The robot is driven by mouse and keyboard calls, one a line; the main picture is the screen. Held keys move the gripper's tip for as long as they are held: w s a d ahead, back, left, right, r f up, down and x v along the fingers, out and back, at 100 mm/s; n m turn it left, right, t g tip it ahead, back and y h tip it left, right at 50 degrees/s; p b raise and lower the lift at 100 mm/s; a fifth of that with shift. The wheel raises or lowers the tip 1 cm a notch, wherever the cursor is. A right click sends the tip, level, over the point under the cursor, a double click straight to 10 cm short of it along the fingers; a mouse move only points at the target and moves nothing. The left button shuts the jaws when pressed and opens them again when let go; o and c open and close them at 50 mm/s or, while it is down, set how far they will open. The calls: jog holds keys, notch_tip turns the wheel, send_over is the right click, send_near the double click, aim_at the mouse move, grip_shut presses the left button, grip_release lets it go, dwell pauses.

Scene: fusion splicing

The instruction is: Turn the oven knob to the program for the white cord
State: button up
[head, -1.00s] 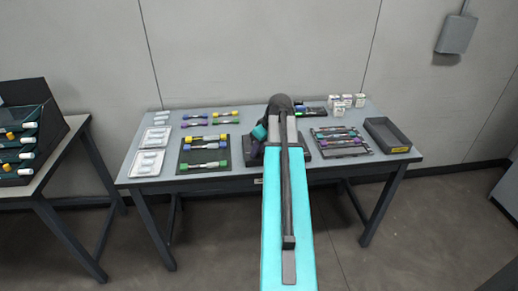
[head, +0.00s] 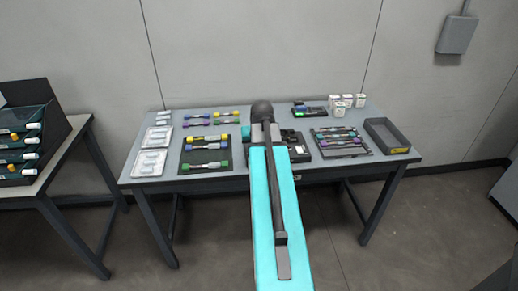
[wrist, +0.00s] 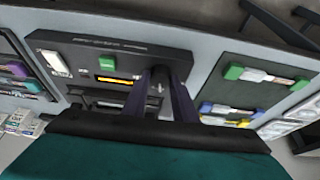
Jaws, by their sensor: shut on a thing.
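The oven is a dark flat unit (wrist: 70,50) in the wrist view, with a green button (wrist: 106,62), a white block (wrist: 54,63) and a lit orange display (wrist: 118,80). My gripper (wrist: 160,78) reaches down onto its face, with its two dark fingers closed around the small dark knob. The fingers hide most of the knob, and I cannot read its setting. In the head view the unit (head: 299,153) shows partly to the right of my arm, which hides the gripper. I cannot pick out the white cord for certain.
A dark mat (head: 184,165) with colour-ended pieces lies left of my arm. A tray of similar pieces (head: 358,152) and an empty dark bin (head: 390,148) stand on the right. Small white boxes (head: 340,107) stand behind. Another rack (head: 45,135) is on the far-left table.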

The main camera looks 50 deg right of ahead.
jog(key=shift+m+g+h, duration=0.3)
jog(key=shift+m, duration=0.7)
jog(key=o, duration=1)
jog(key=shift+r, duration=0.1)
jog(key=shift+b+v, duration=0.4)
jog(key=shift+v, duration=6.45)
